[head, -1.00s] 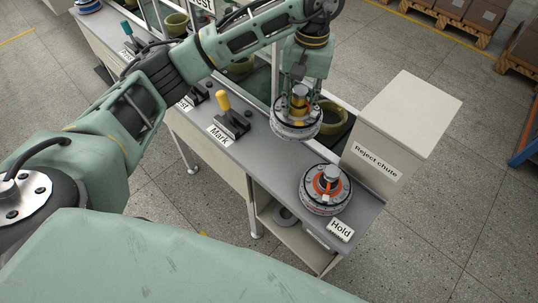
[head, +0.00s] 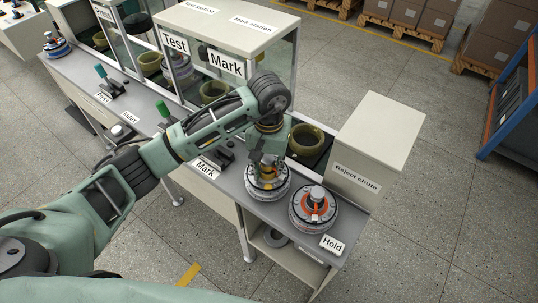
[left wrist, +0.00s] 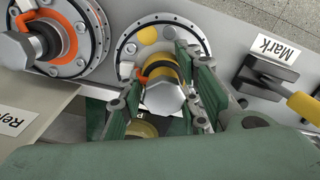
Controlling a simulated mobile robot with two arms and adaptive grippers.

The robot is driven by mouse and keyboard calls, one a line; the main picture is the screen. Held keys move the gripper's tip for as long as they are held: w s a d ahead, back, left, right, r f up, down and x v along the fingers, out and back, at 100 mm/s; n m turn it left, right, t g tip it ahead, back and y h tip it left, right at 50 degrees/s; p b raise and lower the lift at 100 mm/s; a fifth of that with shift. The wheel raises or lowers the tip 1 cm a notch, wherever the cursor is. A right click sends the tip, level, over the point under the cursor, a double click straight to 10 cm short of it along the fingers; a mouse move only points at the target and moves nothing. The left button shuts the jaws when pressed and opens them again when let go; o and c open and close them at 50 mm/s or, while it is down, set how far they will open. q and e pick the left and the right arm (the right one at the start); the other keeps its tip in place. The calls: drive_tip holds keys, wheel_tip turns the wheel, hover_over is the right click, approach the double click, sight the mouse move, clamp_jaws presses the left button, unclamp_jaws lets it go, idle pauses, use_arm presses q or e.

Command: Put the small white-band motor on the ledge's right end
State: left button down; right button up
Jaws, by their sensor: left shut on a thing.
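My left gripper (head: 267,172) points down and is shut on the yellow collar of a round grey motor (head: 266,191). In the left wrist view its fingers (left wrist: 165,95) grip this motor, and a yellow dot and an orange part show on its disc (left wrist: 127,70). The motor is at the ledge surface, left of an orange-band motor (head: 314,208); I cannot tell whether it bears on the ledge. The orange-band motor stands on the ledge (head: 230,178) at its right end, behind the "Hold" label (head: 332,244). No white band is clear on either motor. My right gripper is not in view.
The reject chute box (head: 377,145) stands behind the right end. The "Mark" lever fixture (head: 217,157) is left of the held motor. Glazed stations (head: 228,45) with olive bowls line the back. A blue-band motor (head: 57,46) stands at the far left.

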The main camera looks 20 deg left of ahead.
use_arm(q)
drive_tip(key=shift+w+f, duration=0.1)
drive_tip(key=shift+f, duration=0.5)
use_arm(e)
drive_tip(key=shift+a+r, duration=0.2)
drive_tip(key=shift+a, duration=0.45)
use_arm(q)
drive_tip(key=shift+f, duration=0.1)
drive_tip(key=c, duration=1.7)
unclamp_jaws()
drive_tip(key=shift+f, duration=0.15)
drive_tip(key=shift+c, duration=0.2)
drive_tip(key=o, duration=0.5)
drive_tip(key=shift+c, duration=0.2)
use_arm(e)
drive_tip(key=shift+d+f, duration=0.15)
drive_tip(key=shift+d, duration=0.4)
